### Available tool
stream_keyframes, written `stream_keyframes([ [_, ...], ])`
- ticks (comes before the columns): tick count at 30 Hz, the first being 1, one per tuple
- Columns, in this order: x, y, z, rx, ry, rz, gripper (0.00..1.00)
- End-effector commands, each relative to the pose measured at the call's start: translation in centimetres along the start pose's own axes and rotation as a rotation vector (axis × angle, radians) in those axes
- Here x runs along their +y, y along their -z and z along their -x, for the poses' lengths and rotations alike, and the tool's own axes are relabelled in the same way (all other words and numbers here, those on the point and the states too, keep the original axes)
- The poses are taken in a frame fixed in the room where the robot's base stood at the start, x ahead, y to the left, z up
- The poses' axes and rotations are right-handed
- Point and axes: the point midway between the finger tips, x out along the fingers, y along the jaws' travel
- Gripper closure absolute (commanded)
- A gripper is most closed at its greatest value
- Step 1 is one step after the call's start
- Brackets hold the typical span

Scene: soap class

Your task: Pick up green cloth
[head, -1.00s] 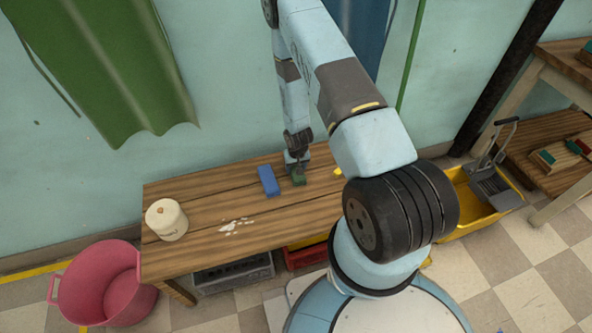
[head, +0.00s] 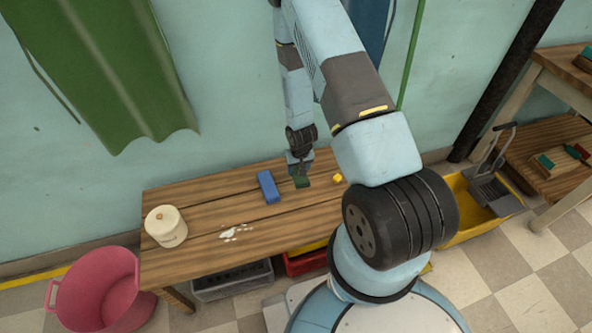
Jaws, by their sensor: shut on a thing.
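The green cloth (head: 302,182) is a small dark green piece at the back right part of the wooden table (head: 205,204). My gripper (head: 300,172) points down over it and is shut on it. The fingertips are small and partly hidden by the wrist. I cannot tell whether the cloth is clear of the tabletop.
A blue block (head: 268,187) lies just left of the cloth. A small yellow piece (head: 337,178) is to its right. A cream canister (head: 166,227) and a white spill (head: 235,232) are further left. A pink bucket (head: 95,290) stands on the floor.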

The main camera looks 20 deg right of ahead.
Motion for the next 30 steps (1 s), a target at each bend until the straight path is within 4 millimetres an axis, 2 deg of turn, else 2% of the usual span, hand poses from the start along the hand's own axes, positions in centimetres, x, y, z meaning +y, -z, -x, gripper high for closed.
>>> stream_keyframes([
  [1, 0.0, -0.7, 1.3, 0.001, 0.0, 0.0, 0.73],
  [3, 0.1, -2.0, 2.5, -0.002, 0.0, 0.0, 0.73],
  [9, 0.2, -6.0, 4.9, -0.002, 0.0, 0.0, 0.73],
  [15, 0.3, -8.4, 6.4, -0.001, 0.0, 0.0, 0.73],
  [21, 0.4, -9.3, 7.0, 0.0, 0.0, 0.0, 0.73],
  [29, 0.4, -9.4, 7.1, 0.0, 0.0, 0.0, 0.73],
  [30, 0.4, -9.4, 7.1, 0.0, 0.0, 0.0, 0.4],
])
